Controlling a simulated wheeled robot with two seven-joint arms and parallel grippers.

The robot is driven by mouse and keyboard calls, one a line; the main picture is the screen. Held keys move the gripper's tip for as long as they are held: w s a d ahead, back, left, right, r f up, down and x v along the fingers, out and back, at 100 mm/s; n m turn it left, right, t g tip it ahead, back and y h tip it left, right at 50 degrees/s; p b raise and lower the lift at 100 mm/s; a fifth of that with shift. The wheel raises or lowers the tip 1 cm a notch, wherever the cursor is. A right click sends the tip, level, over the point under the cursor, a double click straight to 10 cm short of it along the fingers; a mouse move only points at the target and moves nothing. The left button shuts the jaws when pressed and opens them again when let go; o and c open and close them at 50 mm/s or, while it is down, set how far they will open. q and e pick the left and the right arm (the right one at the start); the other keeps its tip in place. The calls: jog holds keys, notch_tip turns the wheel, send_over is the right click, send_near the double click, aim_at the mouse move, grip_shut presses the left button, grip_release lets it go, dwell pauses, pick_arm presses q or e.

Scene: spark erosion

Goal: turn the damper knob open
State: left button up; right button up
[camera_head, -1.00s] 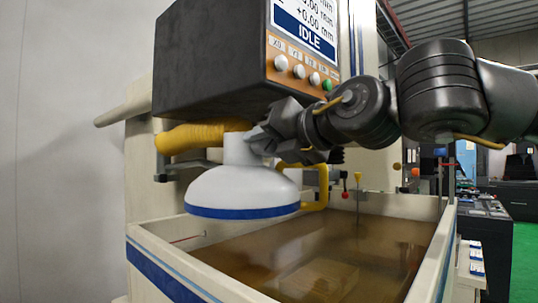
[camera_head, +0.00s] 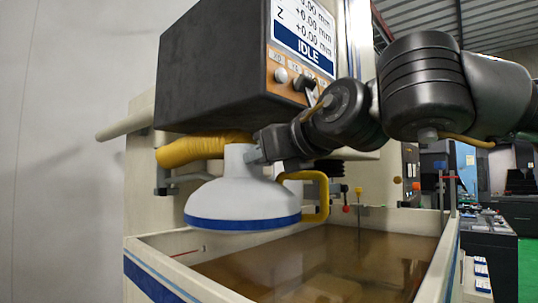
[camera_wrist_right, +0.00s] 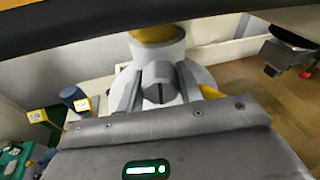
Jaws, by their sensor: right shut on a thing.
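The white fume hood (camera_head: 242,203) with a blue rim hangs over the tank. The grey damper knob (camera_wrist_right: 158,90), with a dark line across it, sits on the hood's neck in the right wrist view. My right gripper (camera_wrist_right: 158,88) has a finger on each side of the knob and is shut on it. In the head view my right gripper (camera_head: 256,149) reaches the neck from the right and hides the knob. My left gripper is not in view.
A yellow hose (camera_head: 203,149) runs to the neck top. A yellow handle (camera_head: 318,194) stands at the hood's right side. The dark control box (camera_head: 212,75) hangs close above my gripper. The tank (camera_head: 330,260) holds brown liquid below.

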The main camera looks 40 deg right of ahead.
jog(key=shift+f, duration=0.1)
dwell(0.3)
jog(key=o, duration=0.7)
jog(key=b+v, duration=0.2)
jog(key=v, duration=0.8)
jog(key=shift+s, duration=0.4)
